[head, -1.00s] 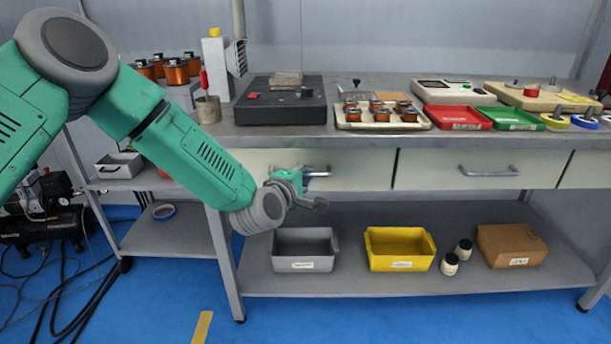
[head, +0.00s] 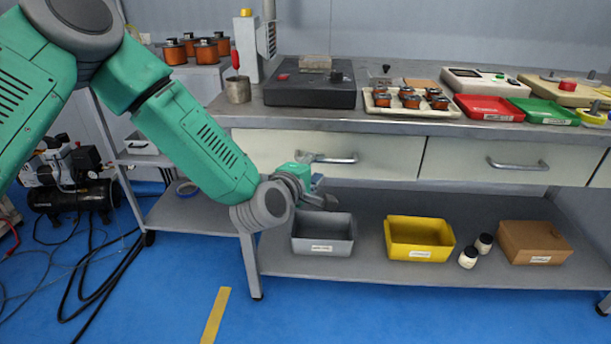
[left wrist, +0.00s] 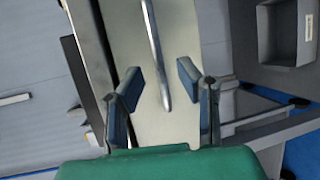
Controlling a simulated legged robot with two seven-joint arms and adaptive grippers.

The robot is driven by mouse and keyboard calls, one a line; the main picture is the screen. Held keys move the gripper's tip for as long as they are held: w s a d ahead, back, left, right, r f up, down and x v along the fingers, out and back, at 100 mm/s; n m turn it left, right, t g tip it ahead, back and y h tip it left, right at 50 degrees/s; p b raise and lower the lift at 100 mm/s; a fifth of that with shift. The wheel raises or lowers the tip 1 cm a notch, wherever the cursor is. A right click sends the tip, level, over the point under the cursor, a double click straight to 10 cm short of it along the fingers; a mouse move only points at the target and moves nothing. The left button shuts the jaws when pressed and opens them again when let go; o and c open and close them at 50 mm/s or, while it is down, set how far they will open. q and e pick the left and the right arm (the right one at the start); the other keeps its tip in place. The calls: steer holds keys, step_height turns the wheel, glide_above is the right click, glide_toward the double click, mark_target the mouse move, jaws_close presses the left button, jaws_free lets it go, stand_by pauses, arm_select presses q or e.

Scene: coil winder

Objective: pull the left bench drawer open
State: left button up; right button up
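The left bench drawer (head: 385,157) has a pale front with a bar handle (head: 340,160) and looks closed, in line with the drawer beside it. My left gripper (head: 318,188) is in front of the drawer, a little below and left of the handle's middle in the head view, covering part of the drawer front. In the left wrist view my left gripper (left wrist: 158,85) is open, its two blue-padded fingers apart. The handle (left wrist: 155,45) runs lengthwise between them in that view, and nothing is gripped. The right gripper is not in view.
A second drawer (head: 490,162) is to the right. The lower shelf (head: 375,265) holds a grey bin (head: 323,247), a yellow bin (head: 420,252) and a brown box (head: 535,255). The benchtop carries a black device (head: 310,92) and trays.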

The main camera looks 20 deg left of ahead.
arm_select(q)
steer(key=v, duration=0.6)
steer(key=shift+s+a+f, duration=0.1)
steer(key=shift+s+a, duration=0.05)
steer(key=m+t+p, duration=0.2)
steer(key=t+p, duration=0.2)
steer(key=p, duration=0.1)
glide_toward(328, 161)
steer(key=w+b, duration=0.1)
steer(key=w, duration=0.2)
steer(key=w+b, duration=0.1)
steer(key=w, duration=0.3)
steer(key=w+r+b, duration=0.1)
steer(key=w, duration=0.2)
steer(key=shift+w+d+r, duration=0.1)
steer(key=shift+w+d, duration=0.2)
steer(key=shift+d, duration=0.1)
jaws_close()
